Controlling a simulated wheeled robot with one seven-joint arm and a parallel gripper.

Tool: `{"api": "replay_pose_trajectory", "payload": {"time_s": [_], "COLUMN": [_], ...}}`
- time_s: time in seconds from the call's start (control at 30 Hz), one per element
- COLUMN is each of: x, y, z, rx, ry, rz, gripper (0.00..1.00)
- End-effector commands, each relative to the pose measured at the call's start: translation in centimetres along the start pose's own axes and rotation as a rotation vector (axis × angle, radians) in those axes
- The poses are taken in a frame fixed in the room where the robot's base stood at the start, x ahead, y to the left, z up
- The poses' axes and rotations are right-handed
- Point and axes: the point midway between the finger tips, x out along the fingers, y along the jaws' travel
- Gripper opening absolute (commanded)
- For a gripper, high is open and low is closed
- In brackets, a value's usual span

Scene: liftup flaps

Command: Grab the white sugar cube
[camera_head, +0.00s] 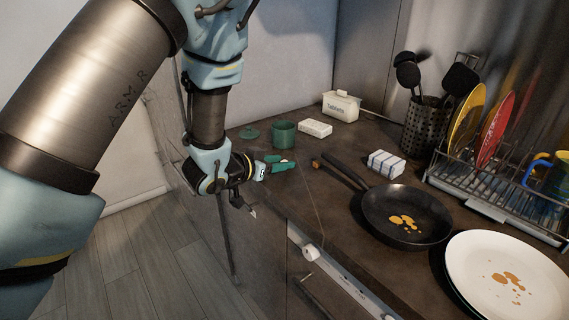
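My gripper (281,163) has green fingertips and is low over the left part of the dark counter, pointing right. A small whitish spot shows at the fingertips. It may be the white sugar cube, but it is too small to tell whether it is held or lies behind them. No other loose white cube can be made out. A white box (315,128) lies on the counter behind the gripper, beside an open green pot (284,133). A white box with dark stripes (386,164) lies farther right.
A dark frying pan (405,215) has its handle pointing toward my gripper. A stained white plate (508,278) is at front right. A tablets container (341,107), utensil holder (425,125) and dish rack (490,185) stand behind. A green lid (250,133) lies left of the pot.

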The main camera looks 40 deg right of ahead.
Motion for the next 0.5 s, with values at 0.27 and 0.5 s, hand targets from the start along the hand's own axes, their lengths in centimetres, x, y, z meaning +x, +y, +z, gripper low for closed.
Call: {"api": "replay_pose_trajectory", "payload": {"time_s": [0.27, 0.5], "x": [-0.02, -0.02], "y": [0.00, 0.00], "z": [-0.01, -0.01], "rx": [0.000, 0.000], "ry": [0.000, 0.000], "rz": [0.000, 0.000], "gripper": [0.14, 0.00]}}
